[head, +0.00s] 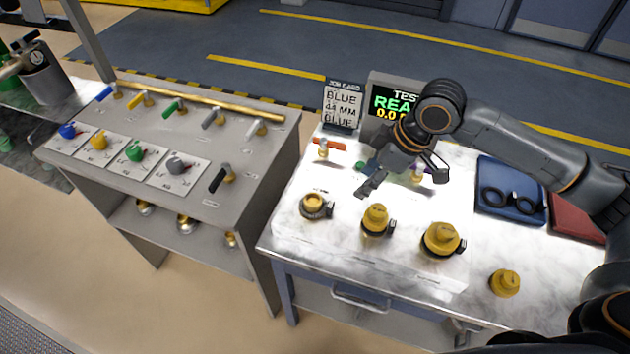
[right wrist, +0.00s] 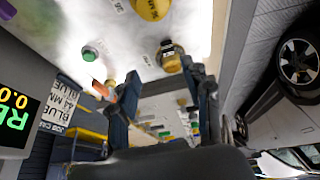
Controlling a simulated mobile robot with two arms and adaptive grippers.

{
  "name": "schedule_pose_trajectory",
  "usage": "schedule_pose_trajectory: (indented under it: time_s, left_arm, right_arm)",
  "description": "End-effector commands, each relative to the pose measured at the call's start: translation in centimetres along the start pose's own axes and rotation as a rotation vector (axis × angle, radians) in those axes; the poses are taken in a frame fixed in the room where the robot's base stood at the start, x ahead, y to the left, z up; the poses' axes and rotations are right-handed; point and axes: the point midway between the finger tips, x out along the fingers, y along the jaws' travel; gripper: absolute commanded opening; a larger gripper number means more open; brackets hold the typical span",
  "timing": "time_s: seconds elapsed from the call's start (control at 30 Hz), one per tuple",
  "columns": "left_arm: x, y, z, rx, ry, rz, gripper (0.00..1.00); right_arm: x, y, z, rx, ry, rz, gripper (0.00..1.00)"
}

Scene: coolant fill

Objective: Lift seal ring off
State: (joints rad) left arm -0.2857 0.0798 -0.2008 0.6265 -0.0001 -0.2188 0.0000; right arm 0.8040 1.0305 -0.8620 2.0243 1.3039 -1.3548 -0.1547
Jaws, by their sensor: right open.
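An uncapped brass neck (head: 313,201) with a dark clamp stands at the front left of the white bench. A brass fitting with a dark band (right wrist: 171,57) shows near one fingertip in the right wrist view. I cannot make out a separate seal ring on it. My right gripper (head: 403,177) hangs over the back middle of the bench, behind and to the right of the open neck. Its two fingers (right wrist: 163,84) are spread apart with nothing between them. My left gripper is not in view.
Two yellow-capped necks (head: 376,217) (head: 441,238) stand right of the open one, and a loose yellow cap (head: 505,283) lies front right. A job card (head: 342,104) and tester screen (head: 390,102) stand behind. A valve bench (head: 200,128) is at left, a blue tray (head: 509,198) at right.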

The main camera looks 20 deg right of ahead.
Motion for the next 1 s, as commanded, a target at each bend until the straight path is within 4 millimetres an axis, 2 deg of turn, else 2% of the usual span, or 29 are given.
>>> schedule_pose_trajectory:
  time_s: [0.1,0.17,0.27,0.43,0.53,0.63,0.8,0.9,1.0]
  left_arm:
    - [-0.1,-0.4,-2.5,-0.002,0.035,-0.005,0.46]
    - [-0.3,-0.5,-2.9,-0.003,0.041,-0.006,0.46]
    - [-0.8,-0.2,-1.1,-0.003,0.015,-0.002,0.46]
    - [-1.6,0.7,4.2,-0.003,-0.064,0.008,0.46]
    - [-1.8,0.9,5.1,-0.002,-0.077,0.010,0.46]
    - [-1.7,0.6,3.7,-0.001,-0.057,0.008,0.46]
    - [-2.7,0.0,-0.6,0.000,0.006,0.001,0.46]
    - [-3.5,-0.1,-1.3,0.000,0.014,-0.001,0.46]
    - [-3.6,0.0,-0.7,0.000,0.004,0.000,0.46]
  right_arm:
    - [0.2,0.4,0.1,0.008,-0.002,-0.003,0.49]
    - [1.1,0.2,0.1,0.008,-0.003,-0.006,0.49]
    - [3.1,0.2,0.0,0.008,-0.003,-0.006,0.49]
    - [6.2,0.2,-0.1,0.008,-0.001,-0.004,0.49]
    - [7.5,0.2,-0.1,0.008,-0.001,-0.003,0.49]
    - [8.1,0.2,-0.1,0.008,0.000,-0.002,0.49]
    - [9.5,-0.2,-0.8,0.007,-0.001,-0.005,0.49]
    - [11.0,-0.6,-1.4,0.006,0.000,-0.004,0.49]
    - [12.5,-0.5,-1.1,0.008,-0.001,-0.002,0.49]
